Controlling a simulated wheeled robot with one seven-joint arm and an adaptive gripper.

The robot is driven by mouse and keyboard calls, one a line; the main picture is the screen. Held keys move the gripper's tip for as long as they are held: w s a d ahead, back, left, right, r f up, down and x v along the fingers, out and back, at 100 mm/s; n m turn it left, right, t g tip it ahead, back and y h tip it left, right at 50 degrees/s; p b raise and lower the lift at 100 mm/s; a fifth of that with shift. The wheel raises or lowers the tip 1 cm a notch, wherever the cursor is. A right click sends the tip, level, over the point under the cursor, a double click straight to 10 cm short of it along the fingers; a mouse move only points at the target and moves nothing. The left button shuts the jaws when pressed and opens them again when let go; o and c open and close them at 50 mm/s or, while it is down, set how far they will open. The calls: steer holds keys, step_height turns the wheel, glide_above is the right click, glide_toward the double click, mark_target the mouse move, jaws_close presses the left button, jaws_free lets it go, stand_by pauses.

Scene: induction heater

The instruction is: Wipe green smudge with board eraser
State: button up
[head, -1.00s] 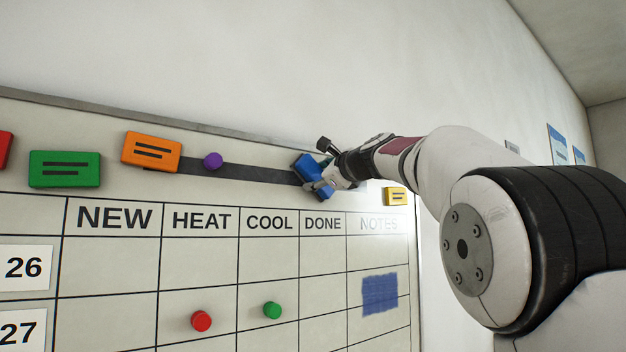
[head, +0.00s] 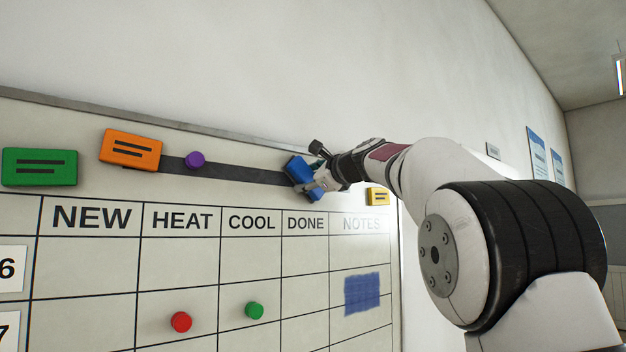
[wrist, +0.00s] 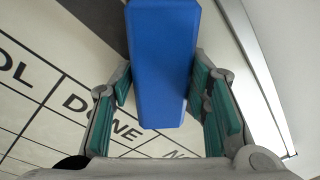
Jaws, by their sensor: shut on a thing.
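My gripper (head: 318,185) is shut on a blue block (head: 302,177), which looks like the board eraser. In the wrist view the blue block (wrist: 162,60) sits between the two green-padded fingers. It is tilted at the right end of the dark strip, above the DONE column; I cannot tell whether it touches the board or strip. A blue-violet smudge (head: 362,293) is on the whiteboard (head: 250,270), in the NOTES column, below and right of my gripper. No green smudge shows in these views.
A dark strip (head: 235,172) runs along the board's top, with a purple round magnet (head: 195,160). Green (head: 40,167), orange (head: 131,150) and yellow (head: 378,197) blocks sit near it. Red (head: 181,322) and green (head: 255,310) round magnets are in the grid. Posters hang on the far wall.

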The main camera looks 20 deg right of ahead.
mark_target(269, 177)
steer(key=shift+s+a+p, duration=0.5)
steer(key=shift+a+p, duration=0.1)
steer(key=shift+a, duration=1.05)
steer(key=shift+s+a+p, duration=0.5)
steer(key=shift+a+p, duration=0.05)
steer(key=shift+a, duration=1.15)
steer(key=shift+s+a+p, duration=0.5)
steer(key=shift+a+p, duration=0.1)
steer(key=shift+a, duration=1.05)
steer(key=shift+d, duration=0.1)
steer(key=shift+s+d, duration=0.25)
steer(key=shift+s, duration=0.25)
steer(key=shift+s+d+b, duration=0.2)
steer(key=shift+s+d, duration=0.05)
steer(key=shift+s, duration=0.5)
steer(key=shift+s+d+b, duration=0.25)
steer(key=shift+s, duration=0.55)
steer(key=shift+s+d+b, duration=0.2)
steer(key=shift+s+d, duration=0.05)
steer(key=shift+s, duration=0.5)
steer(key=shift+s, duration=0.15)
steer(key=shift+s+d, duration=0.25)
steer(key=shift+s, duration=0.4)
steer(key=shift+s+d, duration=0.25)
steer(key=shift+s, duration=0.4)
